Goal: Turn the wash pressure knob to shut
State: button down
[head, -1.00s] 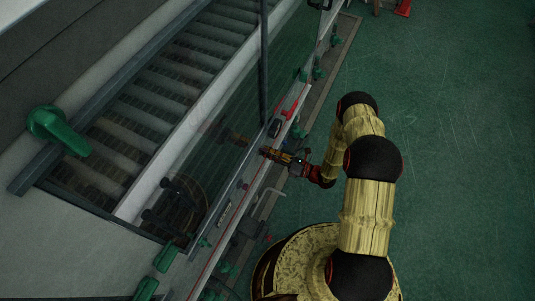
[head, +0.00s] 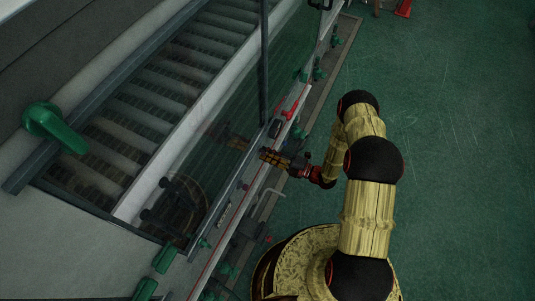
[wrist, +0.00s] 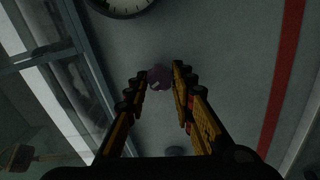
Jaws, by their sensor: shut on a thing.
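A small dark purple knob (wrist: 158,78) sits on the grey panel, between the fingertips of my gripper (wrist: 159,72) in the wrist view. I take it for the wash pressure knob; no label is readable. The black and yellow fingers are shut on it, one on each side. Its setting cannot be read. In the head view my gripper (head: 266,154) reaches the front panel of the line from the right, and the knob is hidden there.
A round dial gauge (wrist: 121,4) is cut by the top edge of the wrist view, near the knob. A glass guard (head: 228,105) stands behind the panel, before the rollers. A big green handle (head: 50,126) is at left.

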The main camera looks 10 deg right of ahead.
jog(key=m, duration=0.5)
jog(key=shift+m, duration=0.3)
dwell(0.5)
jog(key=c, duration=1.5)
grip_release()
jog(key=shift+d, duration=0.1)
jog(key=v, duration=1.2)
